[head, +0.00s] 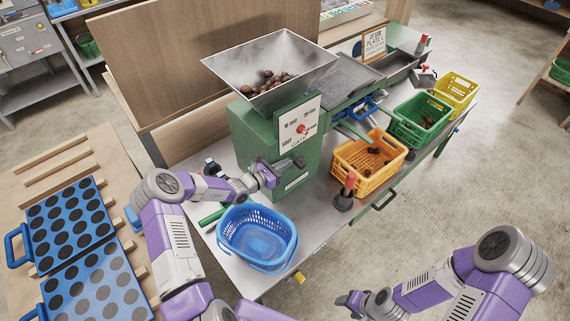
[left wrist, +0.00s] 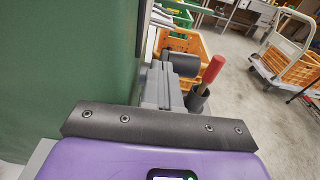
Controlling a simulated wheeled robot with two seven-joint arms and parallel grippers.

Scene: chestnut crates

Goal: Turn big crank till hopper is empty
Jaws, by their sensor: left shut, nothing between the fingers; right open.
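The steel hopper (head: 270,60) on top of the green machine (head: 246,135) holds several brown chestnuts (head: 268,80) at its bottom. My right gripper (head: 354,301) is open and empty, low over the floor.
An empty blue basket (head: 257,236) stands below my left gripper. An orange crate (head: 370,160) with some chestnuts, a green crate (head: 422,120) and a yellow crate (head: 455,90) line the bench. Blue trays with dark round spots (head: 70,225) lie at left.

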